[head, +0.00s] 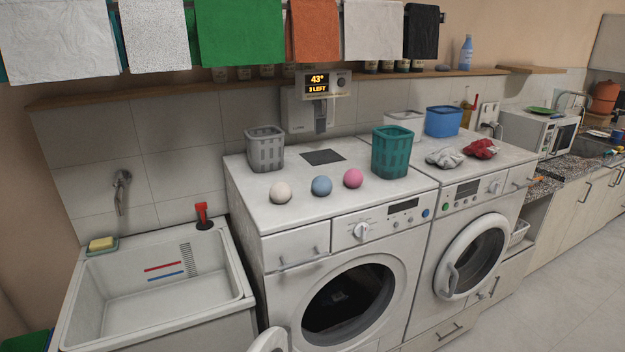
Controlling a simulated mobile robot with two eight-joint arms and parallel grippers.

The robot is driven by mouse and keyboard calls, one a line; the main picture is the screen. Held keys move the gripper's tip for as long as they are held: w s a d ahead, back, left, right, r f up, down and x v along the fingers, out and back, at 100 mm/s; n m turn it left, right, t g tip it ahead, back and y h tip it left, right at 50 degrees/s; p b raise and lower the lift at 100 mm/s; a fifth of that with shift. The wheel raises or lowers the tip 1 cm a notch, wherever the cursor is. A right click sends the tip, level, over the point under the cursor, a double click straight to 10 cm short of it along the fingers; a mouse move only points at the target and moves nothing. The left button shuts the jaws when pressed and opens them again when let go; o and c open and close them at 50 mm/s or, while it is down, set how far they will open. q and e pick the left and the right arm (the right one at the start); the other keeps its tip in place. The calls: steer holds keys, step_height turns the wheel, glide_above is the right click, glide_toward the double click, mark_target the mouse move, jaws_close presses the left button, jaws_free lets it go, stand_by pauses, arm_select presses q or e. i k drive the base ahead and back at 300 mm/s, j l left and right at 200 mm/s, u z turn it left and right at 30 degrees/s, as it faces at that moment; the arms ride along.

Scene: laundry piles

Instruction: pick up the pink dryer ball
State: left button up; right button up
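The pink dryer ball (353,178) sits on top of the left white washing machine (300,216), near its front edge. It is the rightmost of three balls in a row. The blue ball (321,186) is just left of it, and the white ball (281,192) is farther left. The balls stand apart from one another. Neither of my grippers shows in the head view.
A grey basket (265,149) stands behind the balls, and a teal basket (391,153) stands close to the pink ball's right. Crumpled white (445,158) and red (481,149) cloths lie on the right machine. Towels (241,32) hang above. A sink (160,280) is at left.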

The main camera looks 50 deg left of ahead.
mark_target(353, 178)
steer(key=u, duration=1.5)
